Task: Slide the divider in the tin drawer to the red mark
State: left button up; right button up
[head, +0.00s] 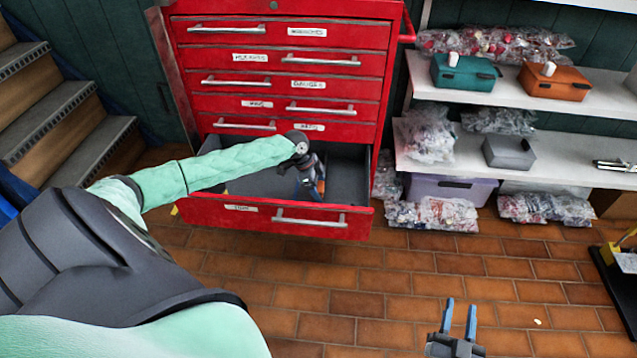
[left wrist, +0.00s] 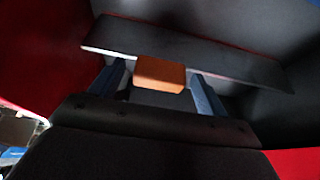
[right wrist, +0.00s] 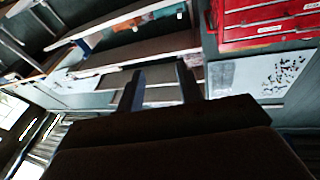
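The lowest drawer (head: 260,218) of the red chest is pulled open, with a dark grey inside. My left gripper (head: 312,188) reaches down into it. In the left wrist view the divider (left wrist: 225,60) is a dark plate with an orange block (left wrist: 160,74) at its near edge. My left gripper's blue fingers (left wrist: 160,88) are apart, one on each side of the orange block, with a small gap visible at each side. In the head view my arm and gripper hide the divider. I cannot make out a red mark. My right gripper (head: 459,318) is open and empty above the floor.
The closed drawers (head: 290,60) of the chest rise above the open one. Shelves (head: 540,155) at the right hold a teal box (head: 465,75), an orange box (head: 553,83) and bagged parts. Stairs (head: 70,130) stand at the left.

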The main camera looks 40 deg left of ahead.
pick_arm(q)
jog(key=shift+s+a+r, duration=0.1)
jog(key=shift+a+r, duration=0.05)
jog(key=shift+r, duration=0.3)
jog(key=p+v, duration=0.1)
jog(key=v, duration=0.6)
pick_arm(e)
notch_tip(320, 180, down, 12)
jog(key=s+g+h, duration=0.1)
jog(key=s+g, duration=0.1)
jog(key=g, duration=0.2)
jog(key=shift+s+r, duration=0.15)
jog(key=shift+s, duration=0.05)
jog(key=shift+a, duration=0.1)
